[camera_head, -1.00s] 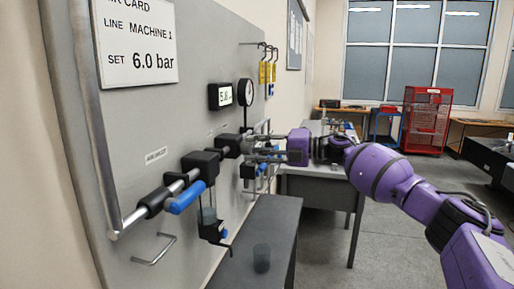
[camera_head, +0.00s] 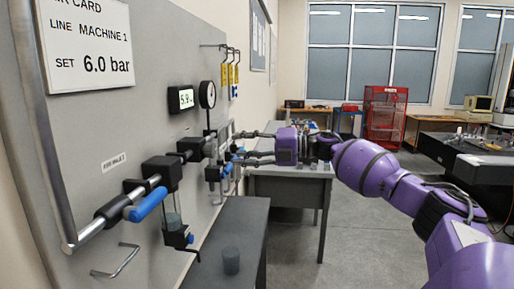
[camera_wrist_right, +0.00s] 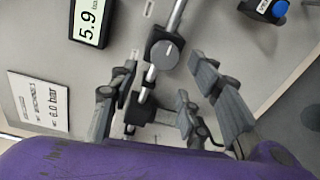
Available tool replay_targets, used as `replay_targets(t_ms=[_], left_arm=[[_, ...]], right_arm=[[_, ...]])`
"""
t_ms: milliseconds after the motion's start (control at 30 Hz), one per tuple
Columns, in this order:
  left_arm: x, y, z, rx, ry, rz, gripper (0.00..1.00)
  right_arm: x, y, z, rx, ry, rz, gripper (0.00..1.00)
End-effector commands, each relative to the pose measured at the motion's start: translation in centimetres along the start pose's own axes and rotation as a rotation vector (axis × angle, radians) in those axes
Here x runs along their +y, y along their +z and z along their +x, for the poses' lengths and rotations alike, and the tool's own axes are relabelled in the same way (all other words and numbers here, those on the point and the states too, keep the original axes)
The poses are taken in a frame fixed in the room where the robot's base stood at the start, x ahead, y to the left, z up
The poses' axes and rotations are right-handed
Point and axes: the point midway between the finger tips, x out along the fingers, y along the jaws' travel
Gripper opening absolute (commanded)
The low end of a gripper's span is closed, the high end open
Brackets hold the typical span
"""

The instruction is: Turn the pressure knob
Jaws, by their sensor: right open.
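The round grey pressure knob (camera_wrist_right: 165,54) faces me on a black regulator block in the right wrist view. In the head view the regulator block (camera_head: 192,148) sits in the pipe line on the grey panel. My right gripper (camera_head: 238,147) is open, with its fingers pointing at the panel just right of the regulator. In the right wrist view my right gripper (camera_wrist_right: 165,85) has fingers spread on either side, with the knob beyond the gap between them. It appears apart from the knob. A digital display (camera_wrist_right: 91,20) reads 5.9. My left gripper is out of view.
A card (camera_head: 85,45) on the panel says 6.0 bar. A round gauge (camera_head: 207,94) stands above the pipe. A blue-handled valve (camera_head: 147,204) and a dark bench (camera_head: 235,222) with a small cylinder (camera_head: 231,261) are nearer. A grey table (camera_head: 290,187) stands behind my gripper.

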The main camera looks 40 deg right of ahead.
Motion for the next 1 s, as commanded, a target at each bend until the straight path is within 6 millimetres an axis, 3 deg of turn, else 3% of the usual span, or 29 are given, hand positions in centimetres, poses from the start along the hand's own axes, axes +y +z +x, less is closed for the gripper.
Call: replay_targets(t_ms=[100,333,1000], left_arm=[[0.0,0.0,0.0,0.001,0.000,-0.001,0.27],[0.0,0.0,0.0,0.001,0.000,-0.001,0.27],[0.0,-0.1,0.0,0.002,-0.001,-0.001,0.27]], right_arm=[[-0.1,0.0,-2.3,-0.001,-0.004,0.000,0.44],[0.0,0.0,-4.7,0.000,0.000,0.000,0.44],[0.1,0.0,-5.0,0.001,0.002,-0.001,0.44]])
